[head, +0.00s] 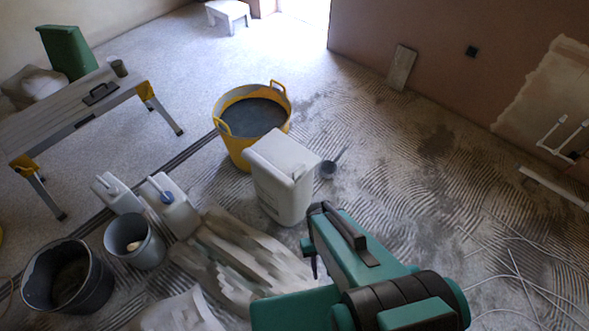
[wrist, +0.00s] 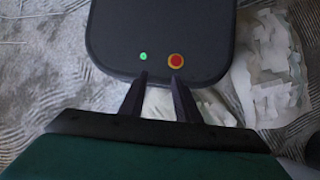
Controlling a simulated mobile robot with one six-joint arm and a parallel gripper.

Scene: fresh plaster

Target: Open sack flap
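My gripper (wrist: 159,84) shows in the wrist view with its two dark fingers apart and nothing between the tips. A dark rounded panel of my own body fills the view behind it. In the head view my teal arm comes in from the lower right; the fingertips cannot be made out clearly there. A pale crumpled sack-like thing (head: 180,314) is cut off by the bottom edge. Crumpled pale material also shows at the right of the wrist view (wrist: 268,70), apart from the fingers. I cannot make out a flap on either.
A tall white container (head: 283,175) stands beyond my arm, with a yellow tub (head: 231,146) behind it. A crumpled sheet (head: 236,258), grey bucket (head: 150,252), black bucket (head: 90,293) and white jugs (head: 174,210) crowd the left. A workbench (head: 85,100) stands farther left. The right floor has loose cables.

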